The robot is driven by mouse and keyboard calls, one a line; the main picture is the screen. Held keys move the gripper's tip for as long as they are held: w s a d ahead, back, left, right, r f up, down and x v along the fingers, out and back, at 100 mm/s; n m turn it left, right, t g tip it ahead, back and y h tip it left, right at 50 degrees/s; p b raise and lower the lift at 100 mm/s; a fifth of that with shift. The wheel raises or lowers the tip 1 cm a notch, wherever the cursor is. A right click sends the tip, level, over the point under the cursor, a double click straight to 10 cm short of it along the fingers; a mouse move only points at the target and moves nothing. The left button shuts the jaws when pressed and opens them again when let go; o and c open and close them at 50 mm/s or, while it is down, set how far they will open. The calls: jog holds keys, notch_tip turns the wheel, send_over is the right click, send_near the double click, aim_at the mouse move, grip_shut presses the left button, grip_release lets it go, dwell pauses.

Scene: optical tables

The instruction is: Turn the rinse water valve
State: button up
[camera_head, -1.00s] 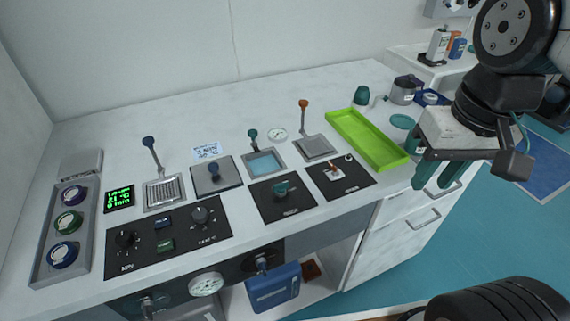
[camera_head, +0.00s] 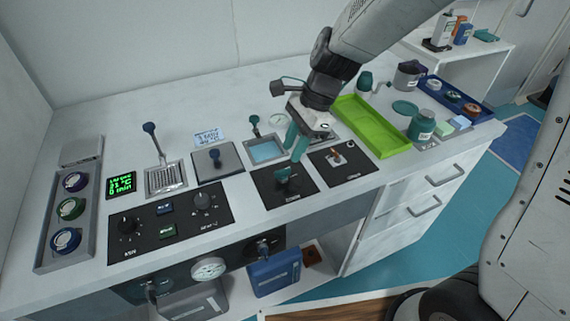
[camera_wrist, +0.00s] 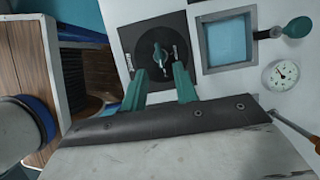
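A teal valve knob (camera_head: 282,175) sits on a small black square panel (camera_head: 270,201) at the front of the bench, below a blue-water basin (camera_head: 265,150). In the wrist view the knob (camera_wrist: 160,56) points up the picture, on its black panel. My gripper (camera_head: 297,153) hangs just above and behind the knob, fingers pointing down. In the wrist view its two teal fingers (camera_wrist: 160,76) are apart, with empty space between them, and the knob shows just beyond the gap. Contact with the knob is not visible. The panel's lettering is too small to read.
A teal-tipped lever (camera_head: 253,122) stands behind the basin; it also shows in the wrist view (camera_wrist: 298,27). A black panel with an orange-tipped switch (camera_head: 337,156) is close on the right. A green tray (camera_head: 395,145) lies further right. A control panel with dials (camera_head: 185,231) is left.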

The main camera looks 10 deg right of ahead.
aim_at(283, 169)
jog(key=x, duration=0.6)
jog(key=shift+f, duration=0.1)
grip_shut()
